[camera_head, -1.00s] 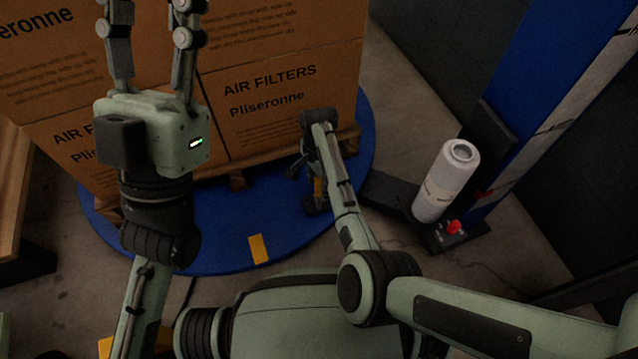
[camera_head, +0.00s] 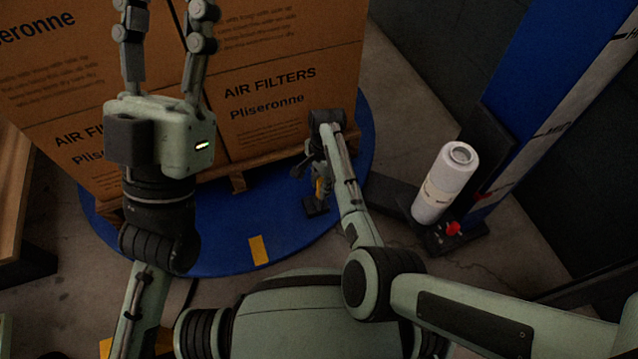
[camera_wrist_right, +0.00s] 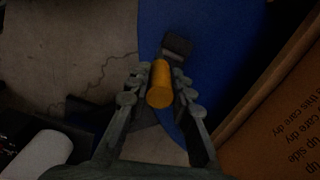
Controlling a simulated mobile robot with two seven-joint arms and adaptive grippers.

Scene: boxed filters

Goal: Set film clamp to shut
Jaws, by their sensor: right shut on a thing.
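The film clamp shows as an orange cylindrical handle (camera_wrist_right: 160,84) with a dark block (camera_wrist_right: 177,44) at its far end, over the blue turntable. In the head view a bit of the orange handle (camera_head: 319,187) shows above its dark foot (camera_head: 316,207), near the turntable's right edge. My right gripper (camera_wrist_right: 158,78) is shut on the handle, one finger on each side. In the head view my wrist mostly covers it. Whether the clamp is open or shut is hard to tell. My left gripper (camera_head: 165,25) is open and empty, pointing up in front of the boxes, its tips near the top edge.
Stacked air filter boxes (camera_head: 270,100) stand on a wooden pallet (camera_head: 238,181) on the blue turntable (camera_head: 215,240). Right of it a white film roll (camera_head: 446,185) stands by a red button (camera_head: 453,228) and a blue mast (camera_head: 545,80). Wooden furniture (camera_head: 12,190) is at the left.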

